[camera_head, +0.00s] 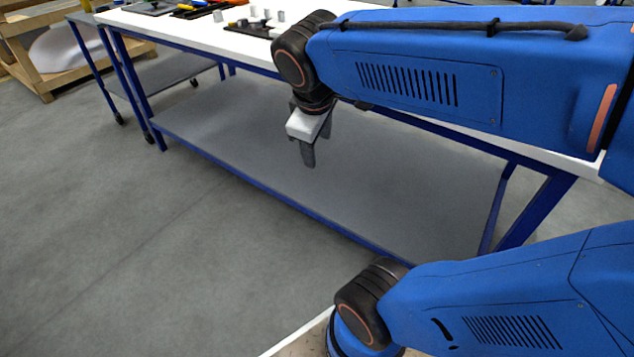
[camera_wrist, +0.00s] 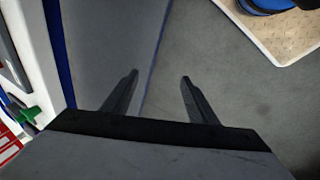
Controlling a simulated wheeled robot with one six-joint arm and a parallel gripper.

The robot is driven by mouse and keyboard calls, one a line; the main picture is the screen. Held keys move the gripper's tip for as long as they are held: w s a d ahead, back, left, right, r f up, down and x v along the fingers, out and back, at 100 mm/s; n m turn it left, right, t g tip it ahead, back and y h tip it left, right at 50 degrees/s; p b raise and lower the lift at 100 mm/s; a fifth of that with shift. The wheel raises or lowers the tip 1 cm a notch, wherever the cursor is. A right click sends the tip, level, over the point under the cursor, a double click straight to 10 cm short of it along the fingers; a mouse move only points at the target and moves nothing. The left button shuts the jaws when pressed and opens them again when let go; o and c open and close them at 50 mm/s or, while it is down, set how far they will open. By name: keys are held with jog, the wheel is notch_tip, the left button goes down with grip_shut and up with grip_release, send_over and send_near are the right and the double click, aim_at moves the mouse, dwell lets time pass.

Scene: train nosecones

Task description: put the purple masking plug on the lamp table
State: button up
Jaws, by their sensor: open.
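My gripper (camera_head: 309,152) hangs in front of the long white-topped table (camera_head: 225,40), pointing down over its grey lower shelf. In the wrist view my gripper (camera_wrist: 160,84) has its two fingers apart, with only shelf and floor seen between them. I cannot make out a purple masking plug in either view. I cannot tell whether this white-topped table is the lamp table; no lamp shows.
A green item (camera_wrist: 22,111) shows at the wrist view's left edge. A wooden crate (camera_head: 42,78) stands at far left. The floor (camera_head: 120,240) in front is clear.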

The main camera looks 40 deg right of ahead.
jog(key=s+a+f+m+t+y, duration=0.1)
jog(key=s+a+f+m+y, duration=0.2)
jog(key=s+a+f+m, duration=0.1)
jog(key=shift+s+a+f+m, duration=0.15)
jog(key=shift+s+a+m, duration=0.15)
jog(key=shift+s+m, duration=0.75)
jog(key=shift+s, duration=0.1)
jog(key=shift+c, duration=0.5)
dwell(0.9)
